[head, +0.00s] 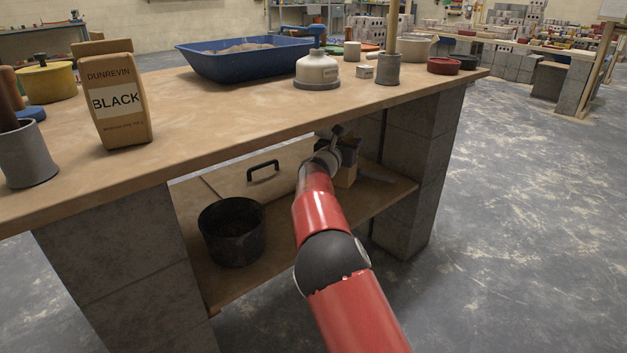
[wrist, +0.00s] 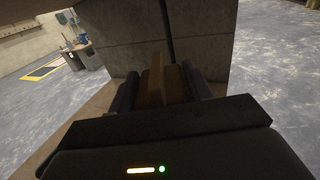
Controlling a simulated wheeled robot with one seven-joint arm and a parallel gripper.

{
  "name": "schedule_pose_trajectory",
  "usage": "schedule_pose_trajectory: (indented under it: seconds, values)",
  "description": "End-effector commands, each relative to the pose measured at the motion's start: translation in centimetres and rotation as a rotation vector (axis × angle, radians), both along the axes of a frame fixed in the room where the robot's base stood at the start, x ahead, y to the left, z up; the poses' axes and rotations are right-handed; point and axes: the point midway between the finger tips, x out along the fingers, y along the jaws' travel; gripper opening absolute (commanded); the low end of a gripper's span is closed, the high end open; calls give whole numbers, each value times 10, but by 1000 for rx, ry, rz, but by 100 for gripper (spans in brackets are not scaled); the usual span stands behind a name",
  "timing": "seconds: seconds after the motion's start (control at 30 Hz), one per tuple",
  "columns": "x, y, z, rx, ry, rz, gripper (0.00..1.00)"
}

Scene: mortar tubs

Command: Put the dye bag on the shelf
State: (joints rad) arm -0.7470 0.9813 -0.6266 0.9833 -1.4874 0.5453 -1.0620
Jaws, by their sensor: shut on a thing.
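My gripper (head: 340,158) is under the worktop, over the right part of the lower wooden shelf (head: 385,192). It is shut on a brown bag (head: 346,177), mostly hidden behind my arm and jaws. In the wrist view the brown bag (wrist: 168,84) is between the two dark fingers, in front of a grey block pillar. Its label does not show, so I cannot read whether it is the dye bag. Its lower end is at or just above the shelf; I cannot tell if it touches. A tan bag labelled BLACK (head: 118,98) stands upright on the worktop at left.
The worktop (head: 220,112) lies above my gripper. Block pillars (head: 425,150) stand at the shelf's right end. A black bucket (head: 232,232) and a board with a black handle (head: 262,168) are on the shelf to the left. A blue tub (head: 245,62) is on the worktop.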

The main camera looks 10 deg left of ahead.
Motion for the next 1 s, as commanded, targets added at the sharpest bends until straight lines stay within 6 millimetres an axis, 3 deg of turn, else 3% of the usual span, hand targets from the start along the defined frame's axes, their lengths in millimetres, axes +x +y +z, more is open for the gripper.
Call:
schedule_pose_trajectory:
  seconds: [0.1, 0.27, 0.53, 0.87, 0.9, 1.0]
  values:
    - [0, 0, -21, -3, -1, -1, 0]
    - [0, -1, -33, -2, -4, -1, 0]
    - [0, -1, -72, -3, -2, -1, 0]
    - [0, -1, -80, 0, -4, -2, 0]
    - [0, -1, -84, 0, 1, -1, 52]
    - [0, -1, -84, 0, 1, -1, 66]
